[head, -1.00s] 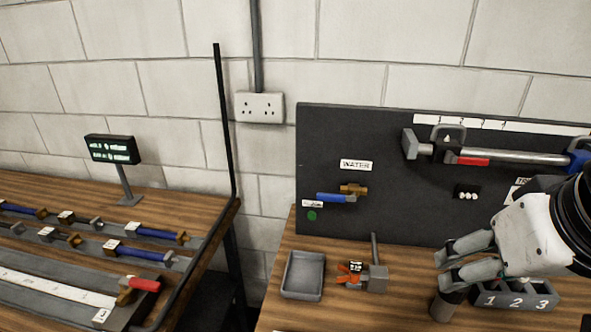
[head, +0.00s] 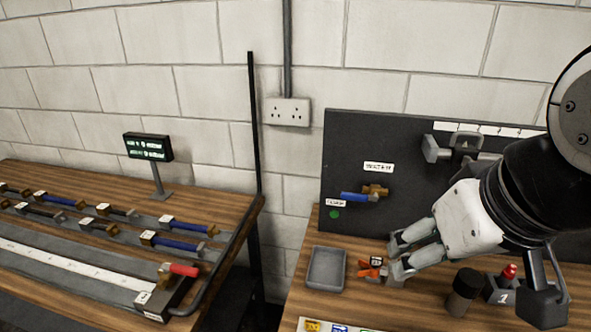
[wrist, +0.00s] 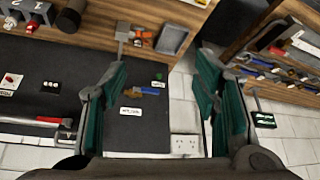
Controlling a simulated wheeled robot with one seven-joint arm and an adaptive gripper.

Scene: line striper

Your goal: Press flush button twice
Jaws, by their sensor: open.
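The flush button is a small green disc (head: 334,214) low on the left of the dark panel (head: 390,133), under a small white label (head: 335,203). It also shows in the wrist view as a green dot (wrist: 158,76), between my fingers in the picture. My gripper (head: 394,258) is open and empty, to the right of the button and lower in the head view, apart from it. Its two fingers, with green inner pads, frame the wrist view (wrist: 160,62). Nothing covers the button.
A blue-handled brass valve (head: 368,193) sits right of the button, below the WATER label (head: 379,167). On the bench are a grey tray (head: 326,268), an orange-handled tool (head: 371,268), a dark cylinder (head: 464,291) and a numbered rack (head: 500,291). Another bench (head: 225,215) stands left.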

